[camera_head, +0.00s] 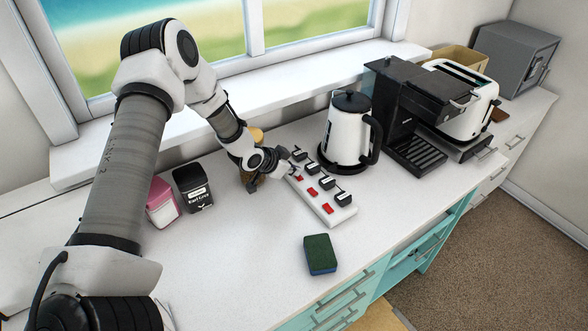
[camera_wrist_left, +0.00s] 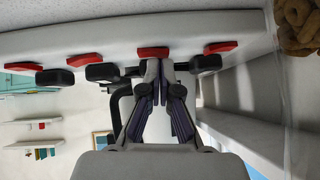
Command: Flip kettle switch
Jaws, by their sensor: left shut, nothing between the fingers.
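A white kettle (camera_head: 346,136) with a black lid and handle stands upright on the counter. In front of it lies a white power strip (camera_head: 322,205) with several red switches (camera_head: 312,191) and black plugs (camera_head: 327,183). Which switch belongs to the kettle I cannot tell. My left gripper (camera_head: 290,170) is shut and empty at the strip's far left end. In the left wrist view its fingertips (camera_wrist_left: 161,66) are close to a red switch (camera_wrist_left: 153,52), between black plugs; whether they touch it I cannot tell. My right gripper is not in view.
A black coffee machine (camera_head: 400,105) and white toaster (camera_head: 462,98) stand right of the kettle. A green and blue sponge (camera_head: 320,254) lies near the front edge.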

